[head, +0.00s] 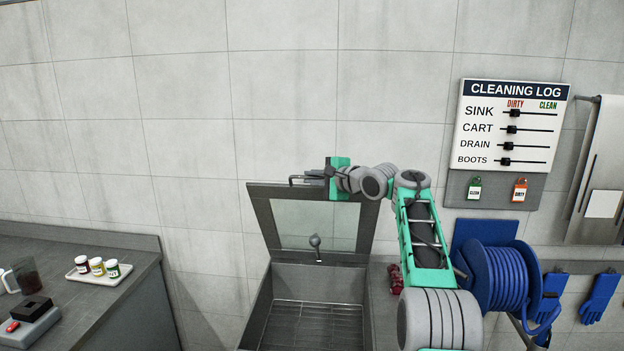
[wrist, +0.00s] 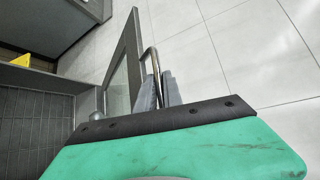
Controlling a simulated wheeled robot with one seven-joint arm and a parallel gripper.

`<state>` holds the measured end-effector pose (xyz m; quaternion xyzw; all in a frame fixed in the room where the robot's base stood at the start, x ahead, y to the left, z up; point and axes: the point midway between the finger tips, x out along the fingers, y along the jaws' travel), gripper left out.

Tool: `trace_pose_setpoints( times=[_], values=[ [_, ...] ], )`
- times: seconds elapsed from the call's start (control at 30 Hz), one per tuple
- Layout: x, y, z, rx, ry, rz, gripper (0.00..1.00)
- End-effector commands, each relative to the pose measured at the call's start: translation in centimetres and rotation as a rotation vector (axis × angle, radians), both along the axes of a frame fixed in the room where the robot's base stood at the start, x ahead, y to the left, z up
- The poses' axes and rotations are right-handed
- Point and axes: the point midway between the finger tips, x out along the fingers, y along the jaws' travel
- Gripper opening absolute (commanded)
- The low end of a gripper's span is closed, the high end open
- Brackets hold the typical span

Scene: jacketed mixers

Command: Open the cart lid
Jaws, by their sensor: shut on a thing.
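The cart lid (head: 262,222) is a grey frame with a clear window. It stands raised, close to upright, at the back of the grey cart (head: 257,310), and the cart's inside with its wire rack shows below it. A bent metal handle (head: 298,179) sits at the lid's top edge. My gripper (head: 318,174) is at that edge, shut on the handle. In the wrist view, the fingers (wrist: 160,92) close around the handle bar (wrist: 146,55), and the lid (wrist: 120,75) stands edge-on to their left. The fingertips are small and partly hidden in the head view.
A counter (head: 100,300) at left holds a white tray (head: 82,274) of small jars. The tiled wall is close behind the lid. A blue hose reel (head: 500,278) and blue gloves (head: 598,298) hang at right. A red object (head: 395,278) lies beside the cart.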

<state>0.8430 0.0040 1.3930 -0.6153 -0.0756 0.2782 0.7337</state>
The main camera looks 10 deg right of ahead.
Motion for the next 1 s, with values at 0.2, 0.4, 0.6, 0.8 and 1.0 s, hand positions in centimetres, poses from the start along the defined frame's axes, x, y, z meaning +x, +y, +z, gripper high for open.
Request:
trace_pose_setpoints(
  times=[0.2, 0.4, 0.6, 0.8, 1.0],
  values=[
    [0.0, -0.1, 0.0, 0.000, 0.000, -0.001, 0.23],
    [0.0, 0.0, 0.0, 0.000, 0.000, -0.001, 0.32],
    [-0.1, -0.1, 0.0, 0.000, -0.001, -0.001, 0.32],
    [-2.7, -1.8, 0.5, -0.001, -0.005, -0.004, 0.32],
    [-5.9, -3.9, 1.9, -0.002, -0.010, -0.008, 0.32]
  ],
)
